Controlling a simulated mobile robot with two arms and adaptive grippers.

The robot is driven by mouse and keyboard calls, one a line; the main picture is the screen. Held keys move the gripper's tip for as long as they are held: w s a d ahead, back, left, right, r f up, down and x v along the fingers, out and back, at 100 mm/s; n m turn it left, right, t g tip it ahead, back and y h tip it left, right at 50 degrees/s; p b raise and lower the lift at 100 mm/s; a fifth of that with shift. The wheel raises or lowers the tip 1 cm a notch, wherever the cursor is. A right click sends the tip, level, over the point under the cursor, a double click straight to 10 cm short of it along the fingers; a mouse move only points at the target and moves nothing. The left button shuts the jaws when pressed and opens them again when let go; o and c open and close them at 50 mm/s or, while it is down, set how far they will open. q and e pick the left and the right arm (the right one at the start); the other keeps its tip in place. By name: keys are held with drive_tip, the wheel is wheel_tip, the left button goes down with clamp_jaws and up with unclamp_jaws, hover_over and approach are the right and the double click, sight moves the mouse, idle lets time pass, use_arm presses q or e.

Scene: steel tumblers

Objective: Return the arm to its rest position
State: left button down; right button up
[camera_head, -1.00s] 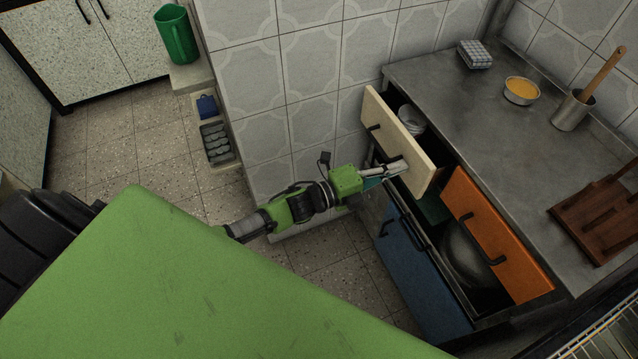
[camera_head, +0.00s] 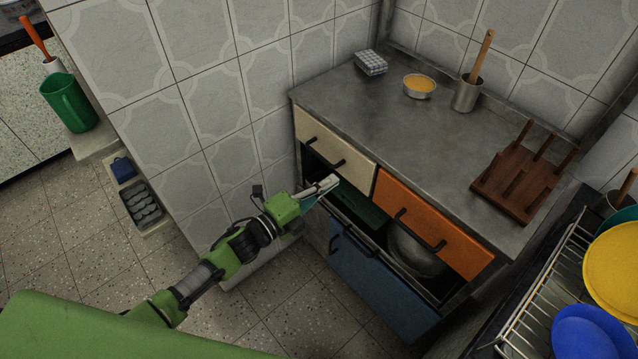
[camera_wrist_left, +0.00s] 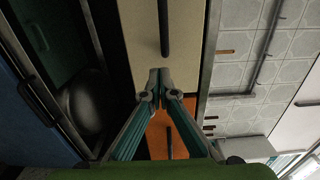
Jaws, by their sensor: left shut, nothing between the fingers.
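My left gripper (camera_head: 328,184) is shut and empty, just in front of the cream drawer (camera_head: 335,150), below its black handle. The arm reaches in from the lower left. In the left wrist view the closed fingertips (camera_wrist_left: 160,76) point at the cream drawer front (camera_wrist_left: 185,40), with its handle just beyond them; I cannot tell whether they touch it. The cream drawer looks shut, about level with the orange drawer (camera_head: 440,228). My right gripper is not in view.
The lower blue drawer (camera_head: 380,295) stands open beneath, with a metal pot (camera_head: 415,252) inside. The grey worktop (camera_head: 420,130) holds a yellow-filled bowl (camera_head: 420,85), a steel tumbler (camera_head: 467,96) and a wooden rack (camera_head: 522,180). Tiled floor (camera_head: 260,315) is free left of the cabinet.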

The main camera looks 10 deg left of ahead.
use_arm(q)
drive_tip(key=p+v, duration=0.2)
drive_tip(key=v, duration=0.7)
drive_tip(key=s+a+f+n+g+y, duration=0.1)
drive_tip(key=s+a+f+n+y, duration=0.25)
drive_tip(key=f, duration=0.55)
drive_tip(key=s+a+f+n+g+y, duration=0.25)
drive_tip(key=a+f+n, duration=0.2)
drive_tip(key=f, duration=0.55)
drive_tip(key=s+a+f+n+g+y, duration=0.1)
drive_tip(key=s+a+f+n+y, duration=0.3)
drive_tip(key=f, duration=0.5)
drive_tip(key=s+f+n+g, duration=0.3)
drive_tip(key=s+f, duration=0.2)
drive_tip(key=s, duration=0.6)
drive_tip(key=s+d+f+n+g, duration=0.1)
drive_tip(key=s+f+n, duration=0.3)
drive_tip(key=s, duration=0.7)
drive_tip(key=s+d+f+n+g+y, duration=0.1)
drive_tip(key=s+f+n+g, duration=0.3)
drive_tip(key=s+f, duration=0.4)
drive_tip(key=s, duration=0.3)
drive_tip(key=shift+g, duration=0.35)
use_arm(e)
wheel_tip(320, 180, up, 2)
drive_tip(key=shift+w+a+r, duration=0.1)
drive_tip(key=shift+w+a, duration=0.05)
